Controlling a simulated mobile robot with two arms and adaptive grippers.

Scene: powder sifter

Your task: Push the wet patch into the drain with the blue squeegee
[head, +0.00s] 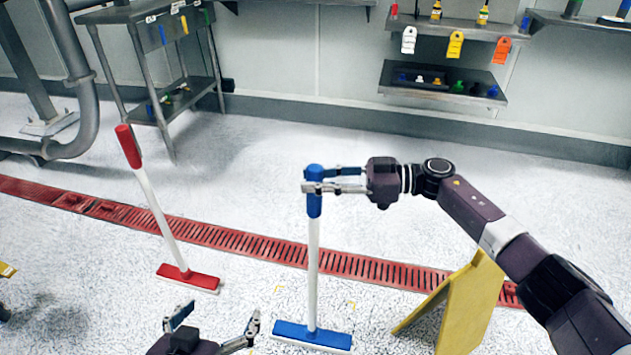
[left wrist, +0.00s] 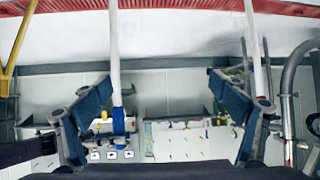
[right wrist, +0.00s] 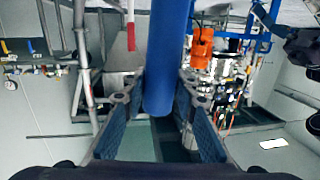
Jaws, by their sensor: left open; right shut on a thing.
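The blue squeegee (head: 313,270) stands upright, its blue head (head: 312,336) on the floor just in front of the red drain grate (head: 260,247). My right gripper (head: 312,187) is shut on its blue grip near the top. In the right wrist view the blue grip (right wrist: 167,60) lies between the fingers. My left gripper (head: 212,322) is open and empty, low in the head view, left of the blue head. In the left wrist view the white pole (left wrist: 114,50) shows beyond its open fingers (left wrist: 165,115). I cannot clearly make out the wet patch.
A red squeegee (head: 157,215) stands tilted at the left, its head by the grate. A yellow floor sign (head: 462,305) stands right of the blue squeegee, under my right arm. Yellow corner marks (head: 350,303) lie on the floor. A metal table (head: 150,70) and shelves (head: 440,85) line the back.

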